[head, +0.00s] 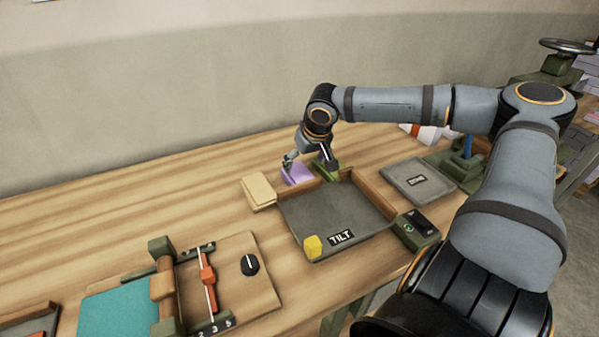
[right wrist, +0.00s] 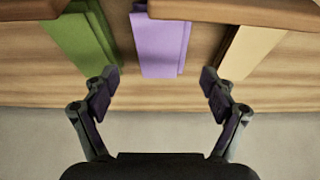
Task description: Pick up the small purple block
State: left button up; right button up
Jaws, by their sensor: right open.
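The small purple block (head: 298,174) lies on the wooden table just behind the tilt tray. In the right wrist view the purple block (right wrist: 160,45) stands between a green block and a tan block, with gaps of table either side. My right gripper (head: 290,160) is at the purple block's far side and partly covers it in the head view. In the wrist view the right gripper (right wrist: 160,90) is open and empty, its fingers spread wider than the purple block, whose near end is just ahead of the fingertips. My left gripper is not in view.
The green block (right wrist: 80,38) and tan block (right wrist: 250,48) flank the purple one. The tray (head: 345,205) marked TILT holds a yellow cube (head: 313,246). A grey pad (head: 417,181) lies right; a slider board (head: 230,285) is front left. The table's back left is clear.

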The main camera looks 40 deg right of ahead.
aim_at(299, 175)
jog(key=shift+w+f, duration=0.2)
jog(key=shift+f, duration=0.15)
jog(key=x, duration=0.4)
jog(key=shift+s+f+b, duration=0.1)
jog(key=shift+f+b, duration=0.1)
jog(key=shift+b, duration=0.15)
jog(key=shift+w+f, duration=0.35)
jog(key=shift+f, duration=0.1)
jog(key=shift+s+r, duration=0.1)
jog(key=shift+c, duration=1)
jog(key=c, duration=1.1)
